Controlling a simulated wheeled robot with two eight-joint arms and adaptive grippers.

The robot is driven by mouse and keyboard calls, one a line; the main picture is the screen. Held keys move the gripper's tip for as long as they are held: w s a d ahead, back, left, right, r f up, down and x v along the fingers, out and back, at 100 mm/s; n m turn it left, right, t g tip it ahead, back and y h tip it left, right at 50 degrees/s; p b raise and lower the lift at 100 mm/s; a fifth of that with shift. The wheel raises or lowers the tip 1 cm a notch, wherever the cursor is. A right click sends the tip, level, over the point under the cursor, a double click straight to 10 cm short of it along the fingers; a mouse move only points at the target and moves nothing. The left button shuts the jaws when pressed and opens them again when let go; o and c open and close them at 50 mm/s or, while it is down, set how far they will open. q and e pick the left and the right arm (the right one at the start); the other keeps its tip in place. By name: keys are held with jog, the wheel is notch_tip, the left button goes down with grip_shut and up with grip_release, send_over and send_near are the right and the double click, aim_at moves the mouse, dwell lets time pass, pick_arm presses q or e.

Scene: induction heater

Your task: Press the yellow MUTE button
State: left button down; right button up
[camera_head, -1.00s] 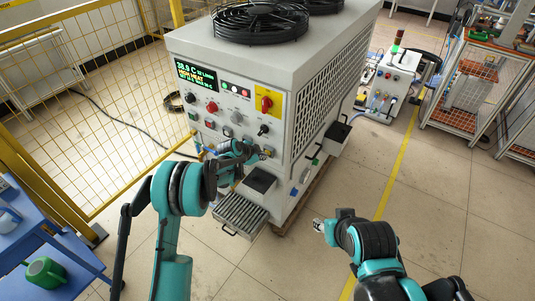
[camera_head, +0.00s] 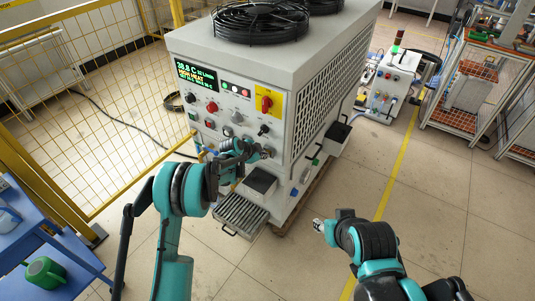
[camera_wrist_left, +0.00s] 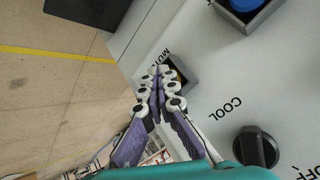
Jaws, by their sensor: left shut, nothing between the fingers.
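The MUTE button shows in the left wrist view as a grey square housing (camera_wrist_left: 184,80) with a small yellow-orange part beside my fingertips. Part of its label is covered. My left gripper (camera_wrist_left: 160,74) is shut and empty, its fingertips at the housing and overlapping the button. I cannot tell whether they touch it. In the head view my left gripper (camera_head: 264,152) is at the lower right of the machine's front panel and hides the button. My right gripper (camera_head: 319,226) is low over the floor, right of the machine, too small to read.
A black knob (camera_wrist_left: 258,147) by the COOL label and a blue button (camera_wrist_left: 245,4) flank the housing. The heater (camera_head: 290,65) has a lit display (camera_head: 196,76), a yellow-backed red switch (camera_head: 267,102) and a slatted tray (camera_head: 241,214) below. Yellow mesh fencing (camera_head: 95,95) stands left.

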pick_arm(q)
jog(key=shift+s+a, duration=0.45)
jog(key=shift+s, duration=0.3)
jog(key=shift+s+a, duration=0.1)
jog(key=shift+s+a+b, duration=0.3)
jog(key=shift+s+a, duration=0.4)
jog(key=shift+s, duration=0.3)
jog(key=shift+s+a+b, duration=0.3)
jog(key=shift+s+a, duration=0.4)
jog(key=shift+s, duration=0.25)
jog(key=s+a+b, duration=0.2)
jog(key=s+a, duration=0.4)
jog(key=s, duration=0.3)
jog(key=shift+a, duration=0.2)
